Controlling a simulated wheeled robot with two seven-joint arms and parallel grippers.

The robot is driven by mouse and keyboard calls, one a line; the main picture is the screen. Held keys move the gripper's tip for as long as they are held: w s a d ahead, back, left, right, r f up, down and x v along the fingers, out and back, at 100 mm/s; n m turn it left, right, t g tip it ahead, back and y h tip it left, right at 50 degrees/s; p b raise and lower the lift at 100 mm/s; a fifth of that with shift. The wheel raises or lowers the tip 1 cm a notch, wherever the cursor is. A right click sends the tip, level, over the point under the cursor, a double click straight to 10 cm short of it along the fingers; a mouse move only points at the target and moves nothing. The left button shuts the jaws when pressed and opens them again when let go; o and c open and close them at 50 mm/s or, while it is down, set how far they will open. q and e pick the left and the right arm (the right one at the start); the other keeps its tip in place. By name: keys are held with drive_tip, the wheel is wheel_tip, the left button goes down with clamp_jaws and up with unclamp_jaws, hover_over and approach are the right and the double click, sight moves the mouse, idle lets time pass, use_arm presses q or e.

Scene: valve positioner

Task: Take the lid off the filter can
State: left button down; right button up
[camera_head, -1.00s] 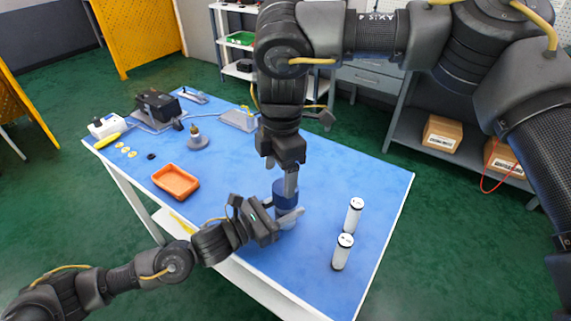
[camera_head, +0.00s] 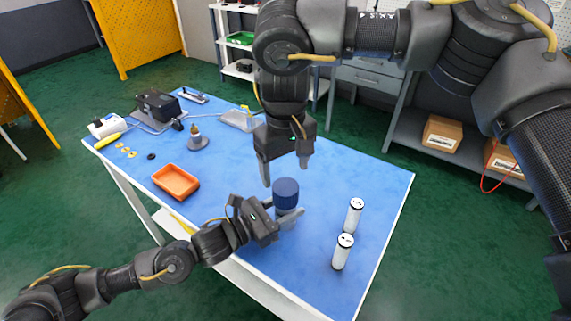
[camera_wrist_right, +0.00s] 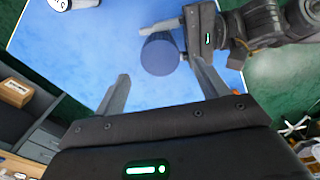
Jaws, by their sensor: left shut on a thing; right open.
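The filter can stands upright on the blue table, its dark blue ribbed lid (camera_head: 286,194) on top. Its lower body is mostly hidden by my left gripper (camera_head: 284,220), which is shut on it from the front left. My right gripper (camera_head: 286,170) is open and empty, fingers pointing down, above and slightly behind the lid, apart from it. In the right wrist view the round lid (camera_wrist_right: 160,57) lies between the open fingers' directions, beyond their tips, with my left gripper (camera_wrist_right: 172,24) beside the can.
Two white cylinders (camera_head: 341,252) stand to the right of the can. An orange tray (camera_head: 176,181) lies to the left. A grey fitting (camera_head: 198,141), small rings and a black device (camera_head: 158,105) are at the far left. The table (camera_head: 362,184) behind the cylinders is clear.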

sight(286, 187)
drive_tip(key=shift+f, duration=3.85)
